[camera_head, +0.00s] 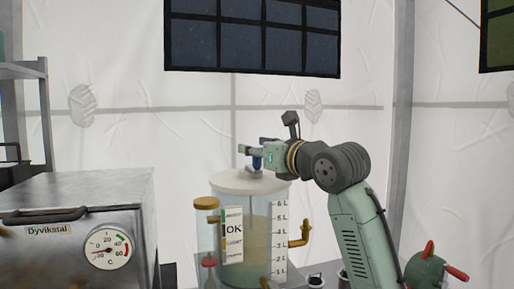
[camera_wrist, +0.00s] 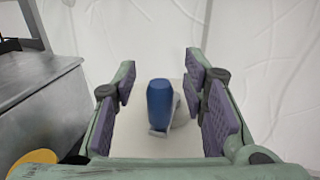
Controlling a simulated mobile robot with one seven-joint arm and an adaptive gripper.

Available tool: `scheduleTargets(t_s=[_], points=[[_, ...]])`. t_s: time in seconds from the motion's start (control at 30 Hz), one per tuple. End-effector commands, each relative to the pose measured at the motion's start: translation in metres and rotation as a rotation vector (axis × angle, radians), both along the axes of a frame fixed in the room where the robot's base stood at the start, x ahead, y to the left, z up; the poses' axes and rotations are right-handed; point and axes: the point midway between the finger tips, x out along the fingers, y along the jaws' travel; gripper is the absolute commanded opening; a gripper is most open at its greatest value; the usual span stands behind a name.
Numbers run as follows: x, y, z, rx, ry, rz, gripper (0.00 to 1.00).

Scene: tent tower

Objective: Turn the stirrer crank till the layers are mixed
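The stirrer tank (camera_head: 255,235) is a clear cylinder with a white lid (camera_head: 250,183), pale yellowish contents and a litre scale on its right side. An "OK" label (camera_head: 233,230) is on its front left; I cannot make out separate layers. The crank's blue handle (camera_wrist: 160,103) stands upright on a grey crank arm (camera_wrist: 160,130) above the lid. In the head view the handle (camera_head: 256,161) is partly hidden by my gripper (camera_head: 252,151). In the wrist view my gripper (camera_wrist: 165,98) is open, its purple pads on either side of the handle with gaps on both sides.
A steel box marked "Dyvikstal" (camera_head: 75,240), with a dial (camera_head: 107,248), stands left of the tank. A brown-capped side tube (camera_head: 207,225) and a brass tap (camera_head: 300,235) flank the tank. A green item with red handles (camera_head: 430,270) is at lower right.

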Motion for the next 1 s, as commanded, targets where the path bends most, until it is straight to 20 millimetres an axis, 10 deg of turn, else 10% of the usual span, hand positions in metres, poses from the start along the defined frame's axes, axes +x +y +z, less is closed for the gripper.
scheduleTargets(t_s=[0.63,1.0], points=[[-0.0003,-0.0001,0.0,0.0,0.0,0.0,0.0],[-0.0008,0.0011,-0.0006,-0.003,-0.002,-0.017,0.0]])
